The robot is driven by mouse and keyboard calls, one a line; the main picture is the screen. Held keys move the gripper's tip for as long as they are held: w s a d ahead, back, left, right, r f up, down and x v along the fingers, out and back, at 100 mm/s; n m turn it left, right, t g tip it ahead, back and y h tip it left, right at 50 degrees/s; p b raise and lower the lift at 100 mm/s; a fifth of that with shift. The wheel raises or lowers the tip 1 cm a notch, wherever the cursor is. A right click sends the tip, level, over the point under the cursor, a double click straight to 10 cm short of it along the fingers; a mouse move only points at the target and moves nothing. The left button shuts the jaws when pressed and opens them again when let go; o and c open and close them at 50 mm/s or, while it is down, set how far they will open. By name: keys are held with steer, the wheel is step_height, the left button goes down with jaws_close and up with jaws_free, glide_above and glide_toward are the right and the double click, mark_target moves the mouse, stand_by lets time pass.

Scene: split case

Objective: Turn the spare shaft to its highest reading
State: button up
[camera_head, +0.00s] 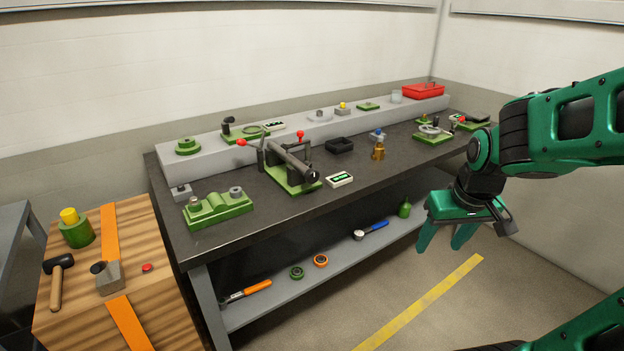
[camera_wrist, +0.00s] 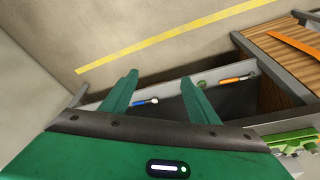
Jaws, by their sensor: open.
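A dark grey shaft (camera_head: 291,159) lies in a green stand (camera_head: 287,182) on the middle of the dark bench, with red-knobbed levers at it. A small readout (camera_head: 340,180) lies beside it; its digits are too small to read. Other readouts lie on the back ledge (camera_head: 273,124) and at the bench's far right (camera_head: 457,118), near green fixtures. I cannot tell which part is the spare shaft. My gripper (camera_head: 443,240) is open and empty, pointing down in front of the bench's right part, apart from everything. Its fingers show in the wrist view (camera_wrist: 159,77).
The bench (camera_head: 250,216) also bears a green block (camera_head: 220,211), a black tray (camera_head: 339,145) and a brass part (camera_head: 378,152). A lower shelf (camera_head: 335,268) holds tools. A wooden cabinet (camera_head: 165,312) stands left. The floor before the bench is clear.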

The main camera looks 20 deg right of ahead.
steer(key=w+a+f+n+t+y, duration=0.1)
steer(key=w+a+n+t, duration=0.15)
steer(key=w, duration=0.45)
steer(key=w+a+f+n+t, duration=0.1)
steer(key=w+a+n+t, duration=0.15)
steer(key=w, duration=0.55)
steer(key=n+t+y, duration=0.3)
steer(key=t, duration=0.2)
glide_toward(314, 177)
steer(key=x, duration=1.1)
steer(key=shift+c, duration=0.2)
steer(key=c, duration=1)
steer(key=shift+a, duration=0.2)
steer(key=shift+d, duration=0.15)
